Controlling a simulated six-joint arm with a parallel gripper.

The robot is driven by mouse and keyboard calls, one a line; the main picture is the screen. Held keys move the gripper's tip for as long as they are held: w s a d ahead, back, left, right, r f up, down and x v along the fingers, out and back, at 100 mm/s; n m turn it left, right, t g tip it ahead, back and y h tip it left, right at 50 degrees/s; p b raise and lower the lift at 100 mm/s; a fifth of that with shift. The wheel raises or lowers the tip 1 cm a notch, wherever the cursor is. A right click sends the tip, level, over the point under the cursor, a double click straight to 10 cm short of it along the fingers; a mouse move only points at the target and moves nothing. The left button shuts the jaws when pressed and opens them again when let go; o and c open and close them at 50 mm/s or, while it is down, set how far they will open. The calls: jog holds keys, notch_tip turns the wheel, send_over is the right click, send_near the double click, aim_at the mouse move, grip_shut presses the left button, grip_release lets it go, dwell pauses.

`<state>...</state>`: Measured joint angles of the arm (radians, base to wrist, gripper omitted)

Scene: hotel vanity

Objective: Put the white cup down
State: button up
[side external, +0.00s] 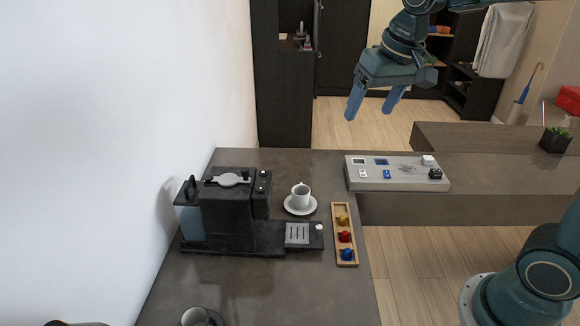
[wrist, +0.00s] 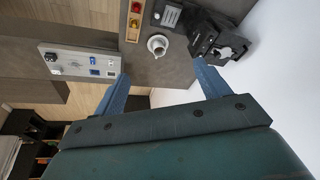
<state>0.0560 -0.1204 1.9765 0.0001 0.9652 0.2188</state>
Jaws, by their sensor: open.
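The white cup (side external: 301,196) stands upright on a white saucer (side external: 289,208) on the dark counter, right of the coffee machine. It looks dark inside. In the wrist view the cup (wrist: 159,47) shows beyond my fingers, near the counter edge. My gripper (side external: 371,104) is open and empty. It is raised well above the counter, up and to the right of the cup in the side view, and touches nothing. In the wrist view my gripper (wrist: 160,88) has its blue fingers spread wide apart.
A black coffee machine (side external: 228,205) stands left of the cup. A wooden tray (side external: 335,255) with coloured capsules lies to the right. A grey panel (side external: 400,181) with small items sits behind it. Another cup (side external: 194,317) is at the front edge. Counter between the machine and back edge is clear.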

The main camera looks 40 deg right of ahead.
jog(key=s+a+f+n+t, duration=0.2)
jog(key=s+f+n, duration=0.1)
jog(key=s, duration=1.4)
jog(key=shift+s+f, duration=0.15)
jog(key=shift+s, duration=0.25)
